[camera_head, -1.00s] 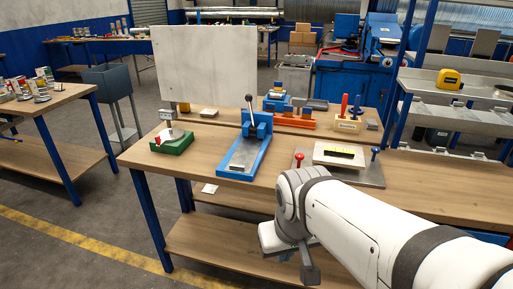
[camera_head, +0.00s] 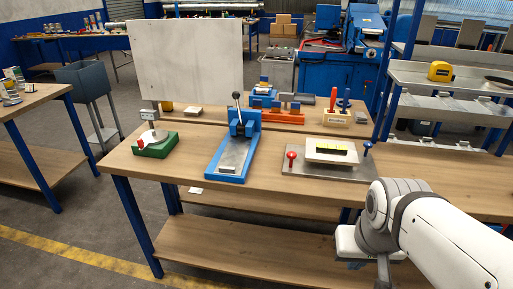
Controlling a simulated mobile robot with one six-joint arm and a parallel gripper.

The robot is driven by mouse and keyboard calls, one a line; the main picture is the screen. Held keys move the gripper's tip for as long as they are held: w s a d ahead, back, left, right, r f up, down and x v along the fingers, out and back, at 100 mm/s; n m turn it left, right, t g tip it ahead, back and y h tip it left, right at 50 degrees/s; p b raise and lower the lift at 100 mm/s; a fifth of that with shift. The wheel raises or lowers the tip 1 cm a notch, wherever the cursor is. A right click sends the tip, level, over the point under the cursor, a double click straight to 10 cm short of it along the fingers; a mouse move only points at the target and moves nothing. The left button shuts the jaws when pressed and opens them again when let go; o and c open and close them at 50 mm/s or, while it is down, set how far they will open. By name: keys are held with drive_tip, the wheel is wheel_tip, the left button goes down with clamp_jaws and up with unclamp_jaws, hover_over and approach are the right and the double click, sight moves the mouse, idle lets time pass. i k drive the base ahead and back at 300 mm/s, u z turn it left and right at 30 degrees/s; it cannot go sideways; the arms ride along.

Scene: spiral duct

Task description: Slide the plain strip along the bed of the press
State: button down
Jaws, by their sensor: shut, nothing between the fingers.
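The blue press (camera_head: 241,125) stands on the wooden bench, its black-knobbed lever upright. Its long blue bed (camera_head: 213,168) reaches toward the bench's front edge. A plain grey strip (camera_head: 234,157) appears to lie flat on the bed, in front of the press head; its exact ends are hard to tell from the bed. My gripper (camera_head: 370,262) is at the lower right, in front of the bench edge and well apart from the press. It is shut and holds nothing; my arm partly hides it.
A green fixture (camera_head: 155,147) stands left of the press. A steel plate (camera_head: 325,170) with red and blue knobs lies to its right. A white upright panel (camera_head: 187,65), orange blocks (camera_head: 283,115) and a tool holder (camera_head: 338,117) stand behind. Bench wood in front is clear.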

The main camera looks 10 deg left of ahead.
sight(232, 159)
drive_tip(key=u, duration=0.05)
drive_tip(key=i, duration=1)
drive_tip(key=z, duration=0.05)
